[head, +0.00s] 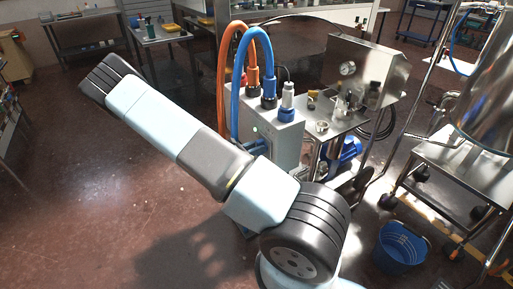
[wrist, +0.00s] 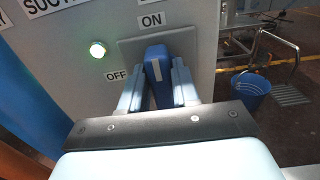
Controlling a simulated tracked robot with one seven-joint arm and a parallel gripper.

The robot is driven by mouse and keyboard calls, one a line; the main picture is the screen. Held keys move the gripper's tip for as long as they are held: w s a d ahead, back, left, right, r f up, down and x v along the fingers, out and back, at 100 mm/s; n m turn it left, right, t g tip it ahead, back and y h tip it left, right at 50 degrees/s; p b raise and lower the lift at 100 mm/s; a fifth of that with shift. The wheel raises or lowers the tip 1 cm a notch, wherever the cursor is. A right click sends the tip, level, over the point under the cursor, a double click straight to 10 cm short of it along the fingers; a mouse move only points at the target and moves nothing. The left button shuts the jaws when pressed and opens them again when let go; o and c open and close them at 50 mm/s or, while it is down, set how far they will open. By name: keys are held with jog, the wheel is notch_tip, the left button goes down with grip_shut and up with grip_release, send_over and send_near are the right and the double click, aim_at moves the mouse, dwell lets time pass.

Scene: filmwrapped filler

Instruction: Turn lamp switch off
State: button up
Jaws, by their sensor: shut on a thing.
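My gripper (wrist: 158,88) is shut on the knob, one finger on each side. A round lamp (wrist: 98,49) left of the knob glows green.
An orange hose (head: 222,80) and a blue hose (head: 238,80) rise from the box top. A steel machine with a gauge (head: 347,69) stands to its right. A blue bucket (head: 400,247) is on the floor at right. The floor at left is clear.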

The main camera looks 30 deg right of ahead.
jog(key=shift+c, duration=0.7)
jog(key=shift+d, duration=0.25)
grip_shut()
jog(key=shift+w+a, duration=0.1)
jog(key=shift+a, duration=0.1)
jog(key=shift+n, duration=0.4)
jog(key=shift+w+a+f+n, duration=0.1)
jog(key=shift+w+f+n, duration=0.1)
jog(key=shift+n, duration=2.65)
jog(key=shift+w+a+f+n, duration=0.1)
jog(key=shift+w+f+n, duration=0.1)
jog(key=shift+n, duration=2.7)
jog(key=shift+w+f+n, duration=0.2)
jog(key=shift+n, duration=2.65)
